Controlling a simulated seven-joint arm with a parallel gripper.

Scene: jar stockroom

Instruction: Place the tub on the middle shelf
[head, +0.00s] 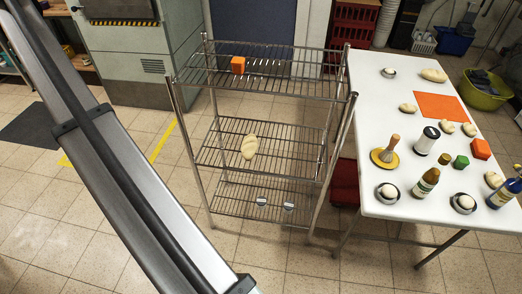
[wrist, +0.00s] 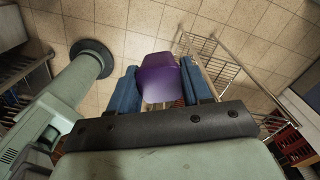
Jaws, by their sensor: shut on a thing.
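My gripper (wrist: 159,67) shows in the wrist view, its two blue fingers shut on a purple tub (wrist: 160,84) between them. The head view does not show the gripper or the tub. In the head view a wire rack stands at the centre, and its middle shelf (head: 290,150) holds a tan loaf-shaped thing (head: 249,146) left of centre. The right part of that shelf is bare. In the wrist view part of the rack (wrist: 226,68) shows beyond the tub, which appears held above the floor and apart from the rack.
The top shelf (head: 290,87) carries an orange cube (head: 238,65). The bottom shelf (head: 235,203) carries two small grey things (head: 262,201). A white table (head: 377,113) close to the rack's right side is crowded with bottles, bowls and rolls. Rack posts (head: 332,165) border the shelves.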

